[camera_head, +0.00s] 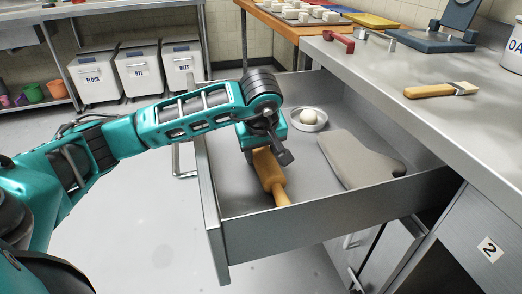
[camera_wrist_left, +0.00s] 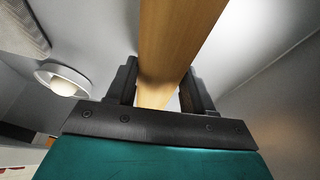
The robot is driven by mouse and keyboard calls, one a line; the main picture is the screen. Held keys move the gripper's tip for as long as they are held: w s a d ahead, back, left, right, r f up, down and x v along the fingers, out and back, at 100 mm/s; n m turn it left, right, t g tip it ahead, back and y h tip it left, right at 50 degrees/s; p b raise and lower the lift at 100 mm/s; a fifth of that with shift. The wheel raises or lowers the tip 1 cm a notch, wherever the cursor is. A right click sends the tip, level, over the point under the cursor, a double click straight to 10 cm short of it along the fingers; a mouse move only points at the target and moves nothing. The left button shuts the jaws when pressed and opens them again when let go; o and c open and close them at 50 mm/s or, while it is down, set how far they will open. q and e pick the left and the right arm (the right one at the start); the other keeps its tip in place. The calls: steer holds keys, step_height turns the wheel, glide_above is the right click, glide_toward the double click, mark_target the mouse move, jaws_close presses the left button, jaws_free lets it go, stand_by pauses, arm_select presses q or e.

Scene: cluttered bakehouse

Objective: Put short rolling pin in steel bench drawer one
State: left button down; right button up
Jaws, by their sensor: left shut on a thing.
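The short rolling pin (camera_head: 268,172) is a wooden cylinder with a narrow handle at its near end. It is inside the open steel drawer (camera_head: 330,221), towards the left wall; whether it touches the drawer floor I cannot tell. My left gripper (camera_head: 262,150) is shut on the rolling pin at its far part. In the left wrist view the wood (camera_wrist_left: 177,45) passes between the two dark fingers of the gripper (camera_wrist_left: 172,88). The far end of the pin is hidden by the gripper in the head view. My right gripper is not in view.
In the drawer are a small round dish (camera_head: 308,126) with a pale ball, right of my gripper, and a flat grey object (camera_head: 357,161). The steel bench top (camera_head: 395,75) holds a brush (camera_head: 442,90) and red-handled tool. White bins (camera_head: 100,76) stand behind.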

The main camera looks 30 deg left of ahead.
arm_select(q)
steer(key=shift+f, duration=0.1)
steer(key=shift+c, duration=2.2)
jaws_free()
steer(key=shift+r, duration=0.2)
steer(key=p+v, duration=0.3)
steer(key=v, duration=0.7)
steer(key=shift+s+d+r, duration=0.1)
steer(key=shift+r, duration=0.15)
steer(key=shift+s+d+r, duration=0.15)
steer(key=shift+s+r, duration=0.15)
steer(key=shift+r, duration=0.3)
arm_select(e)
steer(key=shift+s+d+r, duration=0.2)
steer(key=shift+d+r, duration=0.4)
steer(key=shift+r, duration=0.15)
